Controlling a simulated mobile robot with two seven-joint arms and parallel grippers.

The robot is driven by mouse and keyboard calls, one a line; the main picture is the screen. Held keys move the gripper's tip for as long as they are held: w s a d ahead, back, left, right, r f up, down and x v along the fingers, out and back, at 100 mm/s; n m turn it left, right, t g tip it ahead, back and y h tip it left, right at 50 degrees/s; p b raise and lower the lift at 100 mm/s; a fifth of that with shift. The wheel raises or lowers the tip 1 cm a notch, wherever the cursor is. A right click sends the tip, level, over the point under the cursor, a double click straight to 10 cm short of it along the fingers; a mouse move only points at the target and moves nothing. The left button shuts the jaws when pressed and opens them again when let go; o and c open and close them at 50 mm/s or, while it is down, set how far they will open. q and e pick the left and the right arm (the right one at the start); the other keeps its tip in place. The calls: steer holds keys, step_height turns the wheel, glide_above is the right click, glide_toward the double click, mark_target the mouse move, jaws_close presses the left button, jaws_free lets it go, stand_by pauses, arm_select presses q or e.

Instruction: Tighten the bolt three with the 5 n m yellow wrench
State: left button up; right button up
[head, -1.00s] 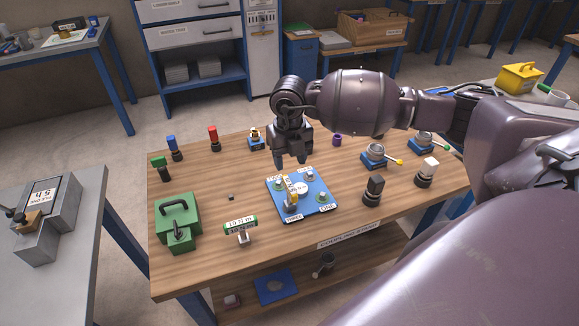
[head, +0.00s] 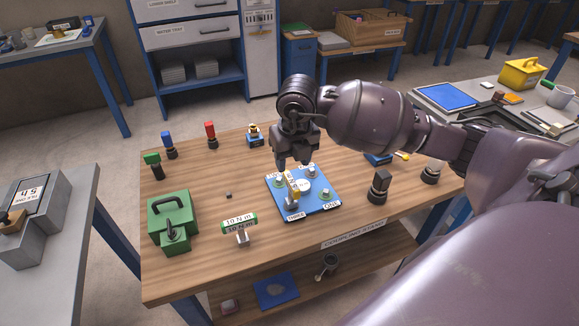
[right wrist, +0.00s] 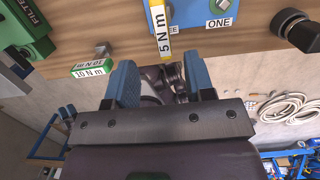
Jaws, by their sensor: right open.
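The blue plate (head: 318,206) lies on the wooden table, with bolts at labelled corners. The yellow 5 N m wrench (head: 292,187) stands upright at the corner labelled THREE; bolt three is hidden beneath it. In the right wrist view the wrench's labelled yellow handle (right wrist: 161,32) lies just beyond the fingertips, roughly between them. My right gripper (head: 294,164) is open and empty, above the far side of the plate; its spread fingers also show in the right wrist view (right wrist: 160,66). I cannot tell its exact distance from the wrench.
A green-labelled 10 N m wrench (head: 240,229) stands left of the plate, near a green case (head: 172,216). A black-topped piece (head: 379,188) stands right of the plate. Several coloured-top pieces, including a red one (head: 210,134), line the back.

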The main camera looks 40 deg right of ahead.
mark_target(292, 181)
steer(key=shift+s+f, duration=0.1)
steer(key=shift+f, duration=0.15)
steer(key=f, duration=0.7)
steer(key=w+f+b, duration=0.1)
steer(key=f, duration=0.2)
steer(key=shift+w+d+f, duration=0.1)
steer(key=shift+d+f, duration=0.05)
steer(key=shift+d, duration=0.05)
arm_select(q)
steer(key=shift+w+f, duration=0.1)
steer(key=shift+f, duration=0.1)
steer(key=shift+w, duration=0.1)
arm_select(e)
steer(key=shift+c, duration=0.2)
steer(key=shift+c, duration=1.1)
jaws_close()
arm_select(q)
steer(key=shift+r, duration=0.15)
